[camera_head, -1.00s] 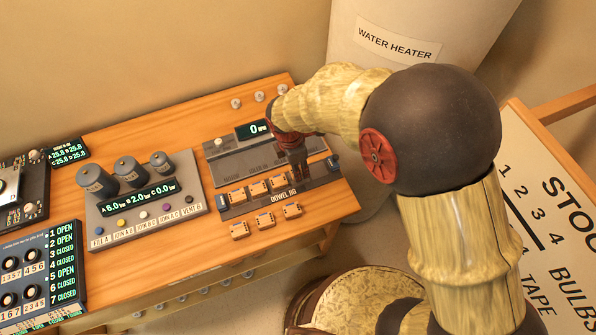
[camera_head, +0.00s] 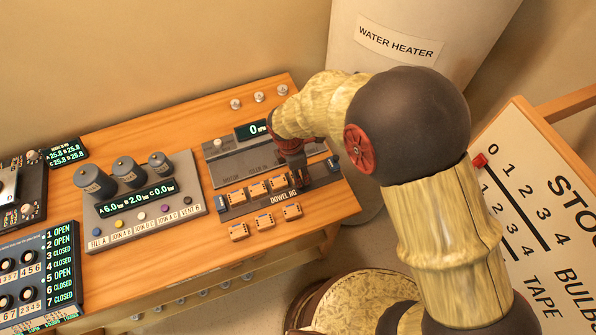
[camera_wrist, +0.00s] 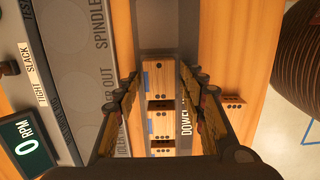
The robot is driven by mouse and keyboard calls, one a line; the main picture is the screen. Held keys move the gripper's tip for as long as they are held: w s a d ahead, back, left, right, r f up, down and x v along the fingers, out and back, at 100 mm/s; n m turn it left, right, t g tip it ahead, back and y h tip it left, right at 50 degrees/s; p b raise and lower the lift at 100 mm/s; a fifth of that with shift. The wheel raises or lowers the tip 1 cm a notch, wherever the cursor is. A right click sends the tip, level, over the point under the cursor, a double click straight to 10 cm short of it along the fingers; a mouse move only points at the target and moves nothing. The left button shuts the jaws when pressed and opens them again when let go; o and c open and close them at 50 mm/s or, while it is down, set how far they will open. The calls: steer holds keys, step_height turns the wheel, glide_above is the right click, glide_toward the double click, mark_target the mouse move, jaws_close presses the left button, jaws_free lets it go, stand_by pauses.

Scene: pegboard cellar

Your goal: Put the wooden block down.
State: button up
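The wooden block (camera_wrist: 157,78) shows between my fingertips in the wrist view, close to both of them. My gripper (camera_wrist: 159,72) is shut on it, over the right part of the grey dowel jig (camera_head: 225,213). In the head view my gripper (camera_head: 298,178) points down at the jig, and its fingers hide the block. The gap under the block, if any, cannot be made out. Several similar blocks sit in the jig's row to the left; one is this block (camera_head: 278,182).
Loose blocks lie in front of the jig, such as this one (camera_head: 292,210). A panel with three grey cylinders (camera_head: 130,171) stands left on the wooden bench (camera_head: 180,125). The RPM display (camera_head: 252,129) is behind. A water heater (camera_head: 395,75) stands beyond the bench.

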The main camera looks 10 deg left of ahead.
steer(key=shift+o, duration=0.5)
steer(key=shift+r, duration=0.15)
step_height(320, 180, up, 12)
steer(key=a+p, duration=0.1)
steer(key=p, duration=0.2)
steer(key=d+r+m, duration=0.5)
steer(key=d+r, duration=0.2)
steer(key=r, duration=0.1)
steer(key=s+d+r+m+t, duration=0.2)
steer(key=s+d+r+m, duration=0.5)
steer(key=d+m, duration=0.2)
steer(key=s+d+r+m+t+y, duration=0.1)
steer(key=s+d+r+m+t, duration=0.1)
steer(key=s+d+r+m, duration=0.5)
steer(key=d+m, duration=0.3)
steer(key=d, duration=0.2)
steer(key=shift+s+r+t, duration=0.25)
steer(key=shift+r+t, duration=0.1)
steer(key=shift+t, duration=0.05)
steer(key=shift+f+b, duration=0.1)
steer(key=shift+b, duration=0.2)
